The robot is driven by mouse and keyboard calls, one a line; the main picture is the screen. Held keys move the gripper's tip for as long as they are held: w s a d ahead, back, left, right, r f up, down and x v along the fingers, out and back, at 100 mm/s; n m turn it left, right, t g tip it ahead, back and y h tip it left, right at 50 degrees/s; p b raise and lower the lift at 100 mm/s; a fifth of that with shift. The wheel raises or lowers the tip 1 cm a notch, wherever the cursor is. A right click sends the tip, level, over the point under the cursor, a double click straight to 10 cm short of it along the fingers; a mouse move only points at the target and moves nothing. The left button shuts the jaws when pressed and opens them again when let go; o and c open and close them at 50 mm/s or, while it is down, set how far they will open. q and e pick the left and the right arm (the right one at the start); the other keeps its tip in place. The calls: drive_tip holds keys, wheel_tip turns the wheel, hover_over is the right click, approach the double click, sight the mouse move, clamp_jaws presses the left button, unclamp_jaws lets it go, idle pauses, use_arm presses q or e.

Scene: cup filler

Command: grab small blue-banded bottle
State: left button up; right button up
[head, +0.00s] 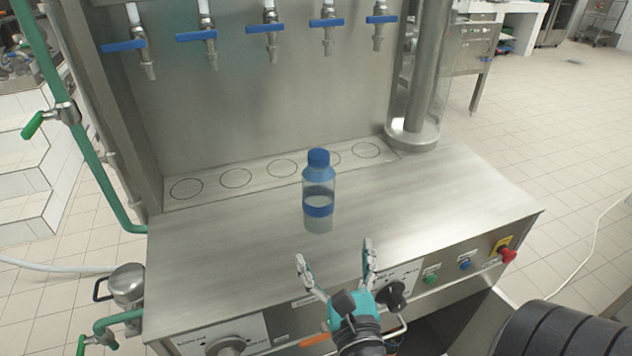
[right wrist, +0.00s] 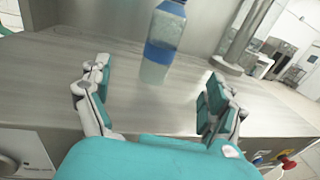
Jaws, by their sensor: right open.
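The small blue-banded bottle (head: 318,190) stands upright on the steel counter, with a blue cap and a blue band around clear, pale walls. My right gripper (head: 334,262) is open and empty in front of the bottle, over the counter's front edge, and apart from it. In the right wrist view the bottle (right wrist: 164,40) is beyond the fingertips, between the two fingers (right wrist: 158,85) and a little left of centre; its top is cut off by the frame. My left gripper is in neither view.
The steel counter (head: 420,195) is clear around the bottle. Behind it are several marked circles (head: 236,178) under taps with blue handles (head: 263,28). A clear cylinder (head: 425,80) stands at the back right. The front panel has knobs and a red button (head: 508,255).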

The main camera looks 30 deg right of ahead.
sight(322, 206)
drive_tip(key=b+x, duration=0.1)
drive_tip(key=x, duration=0.2)
drive_tip(key=shift+a+b, duration=0.1)
drive_tip(key=shift+b, duration=0.25)
drive_tip(key=b+x, duration=0.3)
drive_tip(key=shift+w, duration=0.4)
drive_tip(key=shift+r+p+x, duration=0.25)
drive_tip(key=shift+p+x, duration=0.4)
drive_tip(key=shift+x, duration=0.4)
drive_tip(key=x, duration=0.2)
drive_tip(key=shift+w+f, duration=0.1)
drive_tip(key=shift+w, duration=0.1)
drive_tip(key=shift+w+d, duration=0.2)
drive_tip(key=shift+d, duration=0.15)
drive_tip(key=x, duration=0.2)
drive_tip(key=p+x, duration=0.1)
drive_tip(key=shift+w+d+f, duration=0.15)
drive_tip(key=shift+w+d, duration=0.05)
drive_tip(key=shift+d, duration=0.2)
drive_tip(key=shift+w+d+f, duration=0.1)
drive_tip(key=shift+w+d, duration=0.1)
drive_tip(key=shift+w, duration=0.35)
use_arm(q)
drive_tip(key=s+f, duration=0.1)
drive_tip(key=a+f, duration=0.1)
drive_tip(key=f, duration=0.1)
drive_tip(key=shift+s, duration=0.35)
